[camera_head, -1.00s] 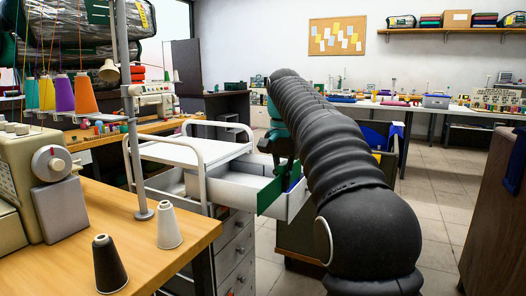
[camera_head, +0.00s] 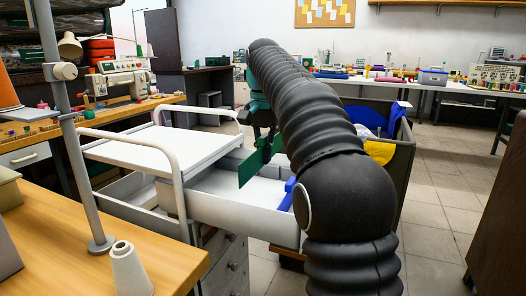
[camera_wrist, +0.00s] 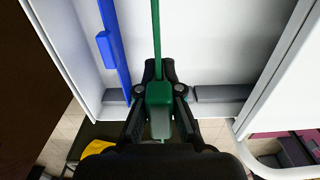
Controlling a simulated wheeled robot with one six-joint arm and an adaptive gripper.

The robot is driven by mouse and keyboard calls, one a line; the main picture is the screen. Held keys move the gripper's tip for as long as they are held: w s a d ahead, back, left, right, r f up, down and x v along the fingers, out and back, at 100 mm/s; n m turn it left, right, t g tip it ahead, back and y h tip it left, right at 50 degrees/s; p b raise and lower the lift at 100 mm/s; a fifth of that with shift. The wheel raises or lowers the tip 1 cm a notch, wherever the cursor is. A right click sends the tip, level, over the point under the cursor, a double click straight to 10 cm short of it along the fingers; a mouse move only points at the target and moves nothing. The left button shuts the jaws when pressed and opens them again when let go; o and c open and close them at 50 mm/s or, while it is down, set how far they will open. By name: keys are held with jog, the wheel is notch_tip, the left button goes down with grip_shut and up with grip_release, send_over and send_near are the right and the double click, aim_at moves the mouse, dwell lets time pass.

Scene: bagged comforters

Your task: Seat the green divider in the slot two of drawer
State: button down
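The white drawer (camera_head: 215,207) stands open from the white cart. My gripper (camera_wrist: 165,92) is shut on the green handle block of the green divider (camera_wrist: 156,35). In the head view the divider (camera_head: 252,168) hangs upright from my gripper (camera_head: 264,140), over or within the drawer. I cannot tell whether its lower edge touches the drawer floor. A blue divider (camera_wrist: 111,40) stands in the drawer, left of the green one in the wrist view; part of it shows in the head view (camera_head: 289,190). Grey slotted strips (camera_wrist: 222,94) run along the drawer's near wall.
The cart top (camera_head: 165,145) with its rails (camera_head: 172,165) stands left of the drawer. A wooden table (camera_head: 165,265) with a white cone (camera_head: 130,270) is at front left. A dark bin (camera_head: 400,155) with blue and yellow cloth stands behind my arm.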

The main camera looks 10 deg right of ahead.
aim_at(263, 165)
jog(key=shift+s+a, duration=0.1)
jog(key=shift+f, duration=0.15)
jog(key=shift+f+b, duration=1.65)
jog(key=shift+f, duration=0.75)
jog(key=shift+p, duration=0.7)
jog(key=shift+f+b, duration=1.55)
jog(key=shift+f, duration=1.05)
dwell(1.7)
jog(key=c, duration=1.2)
grip_release()
jog(key=shift+c, duration=0.2)
